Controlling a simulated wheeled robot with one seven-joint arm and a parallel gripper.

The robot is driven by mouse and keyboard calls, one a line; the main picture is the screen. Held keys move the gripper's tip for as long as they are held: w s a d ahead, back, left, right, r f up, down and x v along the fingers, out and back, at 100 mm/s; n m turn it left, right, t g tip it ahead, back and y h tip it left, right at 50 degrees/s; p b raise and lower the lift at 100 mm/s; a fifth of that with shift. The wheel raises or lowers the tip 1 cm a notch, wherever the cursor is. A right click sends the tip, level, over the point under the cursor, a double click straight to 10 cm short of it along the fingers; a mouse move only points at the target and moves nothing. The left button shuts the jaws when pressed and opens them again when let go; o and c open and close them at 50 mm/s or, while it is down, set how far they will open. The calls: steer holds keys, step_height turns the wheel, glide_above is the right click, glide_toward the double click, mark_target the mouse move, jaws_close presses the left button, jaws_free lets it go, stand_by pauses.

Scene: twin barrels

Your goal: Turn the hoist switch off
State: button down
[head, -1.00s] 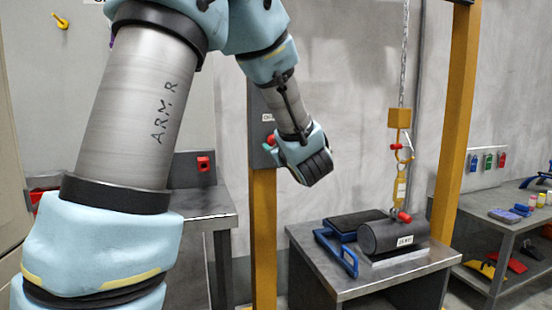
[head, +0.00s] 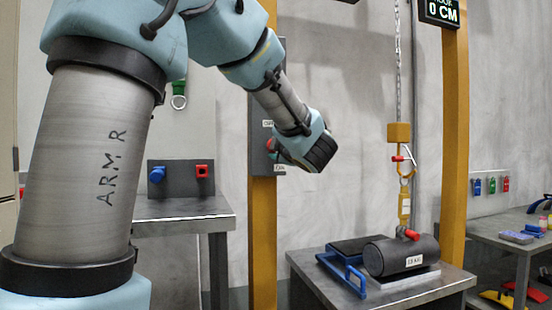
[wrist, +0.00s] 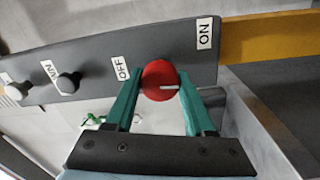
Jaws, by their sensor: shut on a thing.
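The hoist switch is a round red knob (wrist: 160,80) on a dark panel (wrist: 85,95), between an OFF label (wrist: 121,68) on its left and an ON label (wrist: 205,33) on its right. Its white mark points right in the wrist view, toward the ON side. My gripper (wrist: 156,88) is shut on the knob, one teal finger on each side. In the head view the knob (head: 270,143) shows at the panel on the yellow post, partly covered by my gripper (head: 279,150).
A chain hook (head: 405,170) hangs above a dark cylinder (head: 385,258) on a metal table (head: 400,291). A display (head: 441,11) on the right post reads 0 CM. A bench (head: 185,209) stands at left.

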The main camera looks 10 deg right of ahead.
steer(key=shift+f+n+b, duration=0.1)
steer(key=shift+n+b, duration=0.3)
steer(key=shift+n, duration=0.1)
steer(key=shift+c, duration=1.3)
jaws_free()
steer(key=shift+s, duration=0.1)
steer(key=s+d, duration=0.1)
steer(key=s, duration=0.9)
steer(key=shift+s+d+f, duration=0.15)
steer(key=shift+s+d, duration=0.05)
steer(key=shift+s, duration=0.05)
